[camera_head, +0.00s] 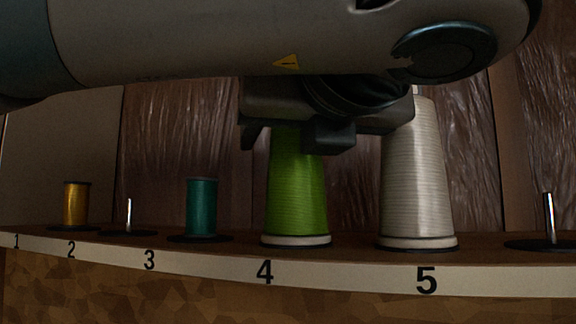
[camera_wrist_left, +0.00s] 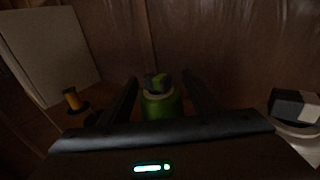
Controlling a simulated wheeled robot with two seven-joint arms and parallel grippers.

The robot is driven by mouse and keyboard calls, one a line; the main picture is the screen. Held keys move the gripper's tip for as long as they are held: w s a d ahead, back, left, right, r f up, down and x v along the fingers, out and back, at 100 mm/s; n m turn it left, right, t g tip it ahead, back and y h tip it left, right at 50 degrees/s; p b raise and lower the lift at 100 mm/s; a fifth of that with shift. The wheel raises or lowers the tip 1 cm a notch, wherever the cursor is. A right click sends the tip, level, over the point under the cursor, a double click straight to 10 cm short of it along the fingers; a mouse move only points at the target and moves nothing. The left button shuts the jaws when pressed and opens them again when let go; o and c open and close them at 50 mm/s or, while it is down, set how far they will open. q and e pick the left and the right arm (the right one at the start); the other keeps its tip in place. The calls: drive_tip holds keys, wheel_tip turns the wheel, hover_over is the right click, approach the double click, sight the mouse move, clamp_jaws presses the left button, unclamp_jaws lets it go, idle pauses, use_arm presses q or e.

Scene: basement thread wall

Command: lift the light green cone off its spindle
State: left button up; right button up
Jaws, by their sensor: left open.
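The light green cone (camera_head: 297,192) stands upright over position 4 on the shelf, its top hidden behind my left gripper in the head view. In the left wrist view the green cone (camera_wrist_left: 160,107) shows between the two fingers, with a dark, partly green top. My left gripper (camera_head: 290,138) is open at the cone's upper end; its fingers (camera_wrist_left: 158,92) lie either side of the cone, apart from it in the wrist view. The spindle inside the cone is hidden. My right gripper is in neither view.
A tall white cone (camera_head: 417,180) stands close on the right over position 5. A teal spool (camera_head: 202,208) and a gold spool (camera_head: 76,205) stand to the left. Bare spindles show at left (camera_head: 129,214) and far right (camera_head: 549,218). A wooden wall is behind.

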use_arm(q)
drive_tip(key=shift+s+d, duration=0.1)
drive_tip(key=shift+d, duration=0.05)
drive_tip(key=shift+w+a, duration=0.2)
drive_tip(key=shift+w, duration=0.1)
drive_tip(key=c, duration=0.8)
drive_tip(key=shift+s, duration=0.1)
clamp_jaws()
drive_tip(key=shift+d, duration=0.1)
drive_tip(key=shift+r, duration=0.15)
